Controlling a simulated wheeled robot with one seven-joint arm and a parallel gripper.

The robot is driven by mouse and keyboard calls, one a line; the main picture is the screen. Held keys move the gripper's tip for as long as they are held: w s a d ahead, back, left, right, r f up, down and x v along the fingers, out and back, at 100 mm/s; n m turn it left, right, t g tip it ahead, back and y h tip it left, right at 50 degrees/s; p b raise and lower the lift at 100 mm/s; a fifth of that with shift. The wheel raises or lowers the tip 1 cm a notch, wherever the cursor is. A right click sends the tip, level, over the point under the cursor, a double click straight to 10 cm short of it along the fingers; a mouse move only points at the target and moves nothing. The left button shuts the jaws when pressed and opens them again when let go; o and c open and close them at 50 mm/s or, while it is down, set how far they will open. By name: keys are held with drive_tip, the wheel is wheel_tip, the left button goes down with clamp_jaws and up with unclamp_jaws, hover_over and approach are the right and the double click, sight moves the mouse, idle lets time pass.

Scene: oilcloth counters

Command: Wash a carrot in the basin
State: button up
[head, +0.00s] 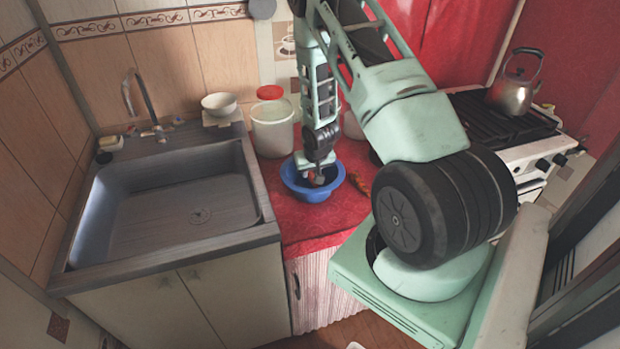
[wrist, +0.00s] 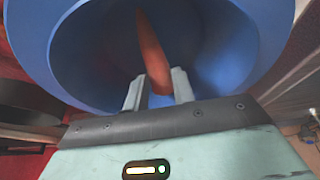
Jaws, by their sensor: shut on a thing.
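A blue basin (head: 312,184) stands on the red counter to the right of the sink. My gripper (head: 318,181) reaches down into the basin from above. In the wrist view the blue basin (wrist: 80,45) fills most of the picture. An orange carrot (wrist: 152,55) is inside it, and my gripper (wrist: 158,90) is shut on its near end. The carrot points away from the gripper toward the far wall of the basin. In the head view the gripper hides the held carrot. I cannot tell whether the basin holds water.
An orange-brown item (head: 359,184) lies on the red counter (head: 300,226) just right of the basin. A white bucket (head: 272,130) with a red lid stands behind it. The sink (head: 170,205) is at left. A kettle (head: 514,92) sits on the stove (head: 490,120) at right.

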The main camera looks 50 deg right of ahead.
wheel_tip(320, 180, up, 9)
drive_tip(key=p, duration=0.5)
drive_tip(key=shift+p, duration=0.4)
idle(1.9)
wheel_tip(320, 180, up, 4)
drive_tip(key=p, duration=0.3)
hover_over(311, 175)
drive_tip(key=shift+d, duration=0.2)
idle(0.8)
